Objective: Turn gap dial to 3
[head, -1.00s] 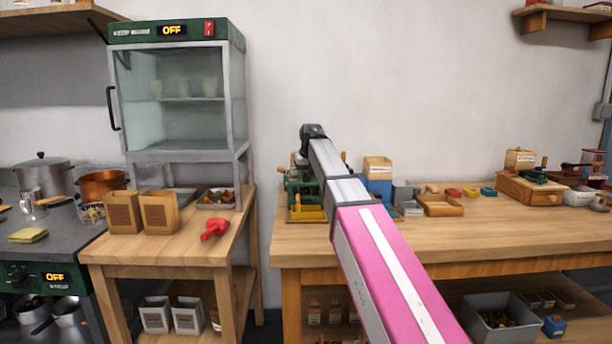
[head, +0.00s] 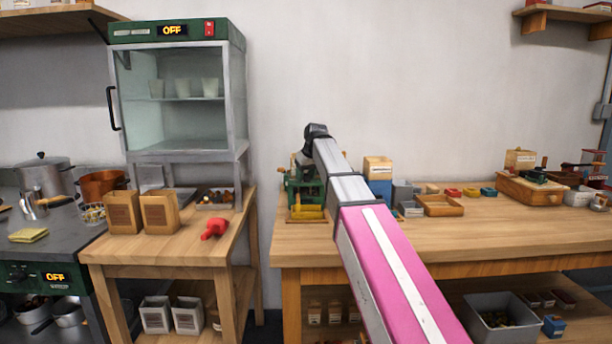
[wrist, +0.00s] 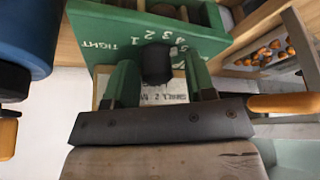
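A green machine (head: 292,187) stands at the left end of the right-hand workbench, partly hidden by my arm. In the wrist view its green panel (wrist: 98,28) carries a white scale with the word TIGHT and several numbers. The gap dial shows as a black knob (wrist: 156,63) below the scale. My gripper (wrist: 163,70) is at the panel, its two green-looking fingers apart with the knob between them. A gap shows between the knob and the right finger; contact on the left is unclear. I cannot make out the dial's setting. The head view hides the fingers.
A blue rounded object (wrist: 28,35) is close on the left in the wrist view, and an orange handle (wrist: 287,103) is on the right. A wooden box (head: 377,166) and a shallow wooden tray (head: 440,205) stand right of the machine. The bench front is clear.

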